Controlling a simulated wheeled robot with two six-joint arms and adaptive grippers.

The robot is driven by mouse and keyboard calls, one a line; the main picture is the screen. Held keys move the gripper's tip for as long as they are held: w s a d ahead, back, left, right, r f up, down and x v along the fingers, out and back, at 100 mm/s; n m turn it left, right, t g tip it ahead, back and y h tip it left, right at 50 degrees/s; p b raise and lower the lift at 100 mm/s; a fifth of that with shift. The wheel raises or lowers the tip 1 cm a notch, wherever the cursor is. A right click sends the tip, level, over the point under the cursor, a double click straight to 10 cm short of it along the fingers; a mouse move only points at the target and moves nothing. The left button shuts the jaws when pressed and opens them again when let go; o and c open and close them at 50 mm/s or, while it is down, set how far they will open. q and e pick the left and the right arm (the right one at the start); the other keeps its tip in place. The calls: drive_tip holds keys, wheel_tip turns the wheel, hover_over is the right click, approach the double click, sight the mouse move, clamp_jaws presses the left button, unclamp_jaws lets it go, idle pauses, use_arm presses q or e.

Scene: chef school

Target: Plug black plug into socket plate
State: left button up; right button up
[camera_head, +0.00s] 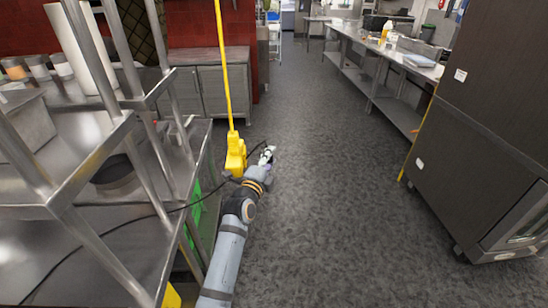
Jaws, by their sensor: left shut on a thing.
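My left gripper (267,156) is at the far end of my grey arm, near the middle of the view. It is small and shut, just right of a yellow socket box. The black plug is too small to make out in the jaws, but a thin black cable (256,147) arcs up to them. The yellow socket box (235,155), which seems to be the socket plate, hangs on a yellow cord (225,75) from above. I cannot tell whether plug and socket touch. My right gripper is not in view.
A steel table (95,255) with upright posts stands at the left, and the black cable runs across it. A steel cabinet (212,92) stands behind. A dark oven unit (475,150) and a long steel counter (372,55) line the right. The grey floor (335,190) between is clear.

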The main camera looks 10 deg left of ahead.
use_arm(q)
drive_tip(key=a, duration=0.2)
drive_tip(key=s+a+p, duration=0.1)
drive_tip(key=a, duration=0.1)
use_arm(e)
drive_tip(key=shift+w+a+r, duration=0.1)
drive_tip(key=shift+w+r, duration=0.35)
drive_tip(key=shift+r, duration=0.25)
use_arm(q)
drive_tip(key=shift+s, duration=0.15)
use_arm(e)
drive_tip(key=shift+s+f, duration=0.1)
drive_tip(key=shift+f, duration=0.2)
use_arm(q)
drive_tip(key=shift+b, duration=0.3)
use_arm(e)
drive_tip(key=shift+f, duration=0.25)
use_arm(q)
drive_tip(key=shift+f+b, duration=0.1)
drive_tip(key=shift+b, duration=0.4)
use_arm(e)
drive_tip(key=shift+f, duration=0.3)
use_arm(q)
drive_tip(key=shift+s+a, duration=0.15)
drive_tip(key=shift+a, duration=0.5)
drive_tip(key=o, duration=1.2)
